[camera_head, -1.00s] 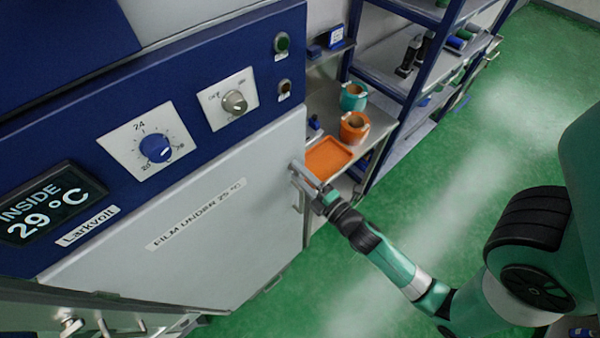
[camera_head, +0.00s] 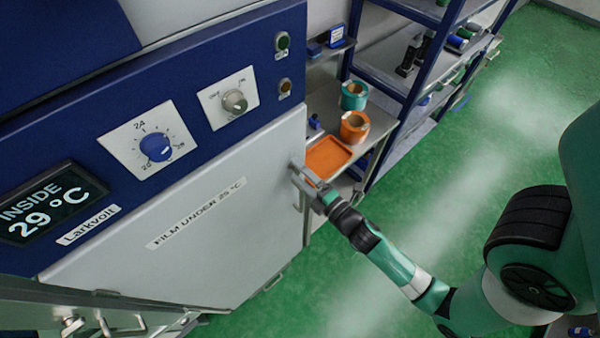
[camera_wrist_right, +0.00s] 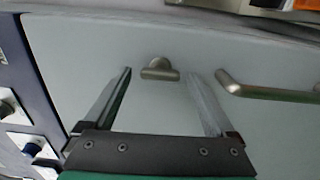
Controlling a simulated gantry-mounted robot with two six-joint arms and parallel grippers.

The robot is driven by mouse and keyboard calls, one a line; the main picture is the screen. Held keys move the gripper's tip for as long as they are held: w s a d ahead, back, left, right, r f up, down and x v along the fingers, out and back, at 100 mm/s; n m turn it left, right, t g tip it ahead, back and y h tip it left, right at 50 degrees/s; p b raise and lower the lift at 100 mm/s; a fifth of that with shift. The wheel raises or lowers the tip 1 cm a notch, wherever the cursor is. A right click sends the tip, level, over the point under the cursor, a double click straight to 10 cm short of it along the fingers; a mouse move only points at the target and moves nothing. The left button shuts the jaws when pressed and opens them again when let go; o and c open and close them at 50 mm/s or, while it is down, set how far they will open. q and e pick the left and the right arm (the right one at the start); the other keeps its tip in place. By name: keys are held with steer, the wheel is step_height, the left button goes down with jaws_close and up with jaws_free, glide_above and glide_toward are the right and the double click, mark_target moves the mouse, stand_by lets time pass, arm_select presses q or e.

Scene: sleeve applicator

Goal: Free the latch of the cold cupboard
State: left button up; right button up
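The cold cupboard has a pale grey door (camera_head: 215,262) under a blue control panel. Its latch, a small metal knob (camera_wrist_right: 160,69), sits on the door in the right wrist view. My right gripper (camera_head: 303,182) is at the door's right edge; in the right wrist view its two fingers (camera_wrist_right: 158,80) are spread wide, with the latch showing between and just beyond their tips. I see no finger touching the latch. A metal bar handle (camera_wrist_right: 272,93) is right of the fingers in that view. My left gripper is not in view.
The panel carries a display (camera_head: 50,203) reading 29 °C, a blue dial (camera_head: 155,147) and a grey knob (camera_head: 234,101). Right of the cupboard, a bench holds an orange tray (camera_head: 327,157) and two tape-like rolls, orange (camera_head: 354,127) and teal (camera_head: 354,95). The green floor (camera_head: 490,180) is open.

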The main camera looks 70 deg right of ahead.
steer(key=b+v, duration=0.8)
steer(key=v, duration=0.3)
steer(key=shift+s+a, duration=0.15)
steer(key=shift+s, duration=0.15)
